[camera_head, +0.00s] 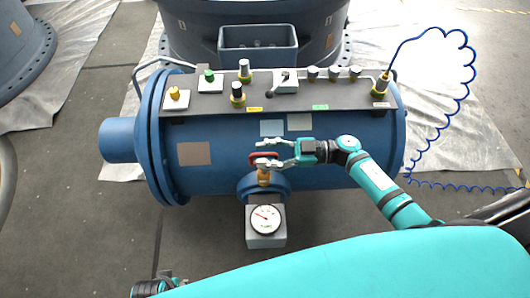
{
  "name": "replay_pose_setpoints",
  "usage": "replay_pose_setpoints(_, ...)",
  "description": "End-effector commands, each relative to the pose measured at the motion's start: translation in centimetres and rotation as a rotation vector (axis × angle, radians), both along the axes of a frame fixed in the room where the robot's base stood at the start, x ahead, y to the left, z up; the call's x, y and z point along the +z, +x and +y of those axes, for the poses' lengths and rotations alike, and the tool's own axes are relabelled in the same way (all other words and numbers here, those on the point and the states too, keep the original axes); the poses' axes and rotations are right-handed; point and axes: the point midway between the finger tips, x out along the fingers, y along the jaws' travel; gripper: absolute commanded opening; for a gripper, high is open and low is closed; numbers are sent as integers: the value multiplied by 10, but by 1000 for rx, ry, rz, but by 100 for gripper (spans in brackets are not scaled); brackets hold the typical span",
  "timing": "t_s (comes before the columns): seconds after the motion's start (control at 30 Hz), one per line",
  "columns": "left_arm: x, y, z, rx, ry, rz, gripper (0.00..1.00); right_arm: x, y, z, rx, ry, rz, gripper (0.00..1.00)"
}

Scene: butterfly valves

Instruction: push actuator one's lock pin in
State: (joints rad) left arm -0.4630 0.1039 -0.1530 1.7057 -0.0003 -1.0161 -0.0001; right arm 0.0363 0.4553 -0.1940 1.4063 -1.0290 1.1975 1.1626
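The actuator is a large blue horizontal cylinder (225,180) in the middle of the head view. On its front, a brass fitting (264,178) stands upright with a red ring-like handle (256,156) at its top. I take this for the lock pin; how deep it sits cannot be told. My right gripper (268,151) comes in from the right. Its two fingers are apart, at the red handle, and partly cover it. Whether they touch it cannot be told. At the bottom left edge, a small teal and black part (158,287) may be my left gripper; its fingers do not show.
A round dial gauge (265,219) on a grey box stands just below the fitting. A dark panel (225,101) with several knobs and valves runs along the cylinder's top. A coiled blue hose (470,85) hangs at the right. Floor at the left front is clear.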

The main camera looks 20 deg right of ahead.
Motion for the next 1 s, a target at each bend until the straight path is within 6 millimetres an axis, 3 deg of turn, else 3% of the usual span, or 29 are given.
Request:
replay_pose_setpoints(0.3,3,3,-1,0,-1,-7,33,0,1,2,0,-1,0,34)
replay_pose_setpoints(0.57,3,3,-1,0,-1,-8,33,0,0,2,0,-1,0,0)
replay_pose_setpoints(1.0,0,0,0,0,0,0,33,-2,0,2,2,-1,1,0)
